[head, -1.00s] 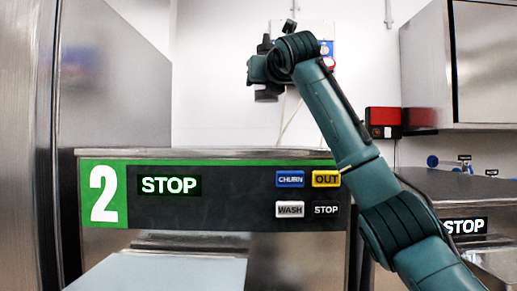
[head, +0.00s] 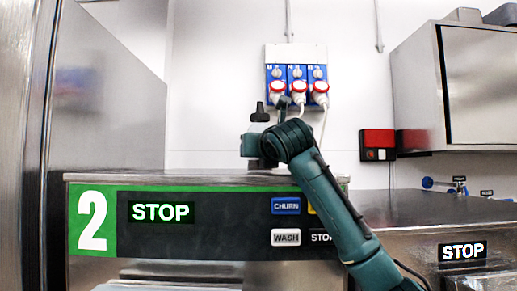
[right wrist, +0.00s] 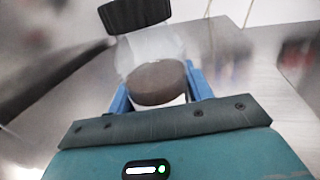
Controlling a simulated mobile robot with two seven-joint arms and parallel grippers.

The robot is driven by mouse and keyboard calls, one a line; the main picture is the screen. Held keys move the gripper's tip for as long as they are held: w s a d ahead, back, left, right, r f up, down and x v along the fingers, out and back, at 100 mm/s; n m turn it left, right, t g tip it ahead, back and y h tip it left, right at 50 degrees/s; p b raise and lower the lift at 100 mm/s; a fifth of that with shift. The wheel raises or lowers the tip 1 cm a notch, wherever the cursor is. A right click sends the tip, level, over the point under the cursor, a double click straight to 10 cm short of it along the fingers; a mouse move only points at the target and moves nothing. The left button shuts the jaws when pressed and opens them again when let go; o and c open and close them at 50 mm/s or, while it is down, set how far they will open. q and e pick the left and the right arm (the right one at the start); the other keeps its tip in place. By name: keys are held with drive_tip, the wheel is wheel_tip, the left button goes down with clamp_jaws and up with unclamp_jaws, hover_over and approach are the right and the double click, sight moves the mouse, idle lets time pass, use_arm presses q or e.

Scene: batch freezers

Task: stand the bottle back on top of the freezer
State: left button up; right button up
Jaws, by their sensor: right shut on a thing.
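The bottle has a pale see-through body (right wrist: 150,45), a dark top piece (right wrist: 133,14) and a dark brown round area facing the camera in the right wrist view. My right gripper (right wrist: 157,80) is shut on it, with a blue finger on each side. In the head view, my right wrist hides most of the bottle, and a dark piece (head: 260,112), likely its top, shows above the wrist. The wrist is over the steel top of freezer 2 (head: 180,179). I cannot tell whether the bottle touches that top. My left gripper is not in view.
Freezer 2's front panel (head: 235,212) reads STOP. Wall sockets (head: 297,75) with plugs and cables are behind the arm. Another freezer (head: 425,210) stands at the right, beneath a steel wall cabinet (head: 470,90). A tall steel surface (head: 110,95) borders the left. The freezer top left of the wrist looks clear.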

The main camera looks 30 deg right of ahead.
drive_tip(key=o, duration=1.1)
drive_tip(key=shift+r, duration=0.1)
drive_tip(key=s+b, duration=0.1)
drive_tip(key=s, duration=0.3)
drive_tip(key=s+a+b, duration=0.1)
drive_tip(key=s, duration=0.3)
drive_tip(key=s+a+b, duration=0.1)
drive_tip(key=s, duration=0.3)
drive_tip(key=shift+a+b, duration=0.15)
drive_tip(key=shift+b, duration=0.15)
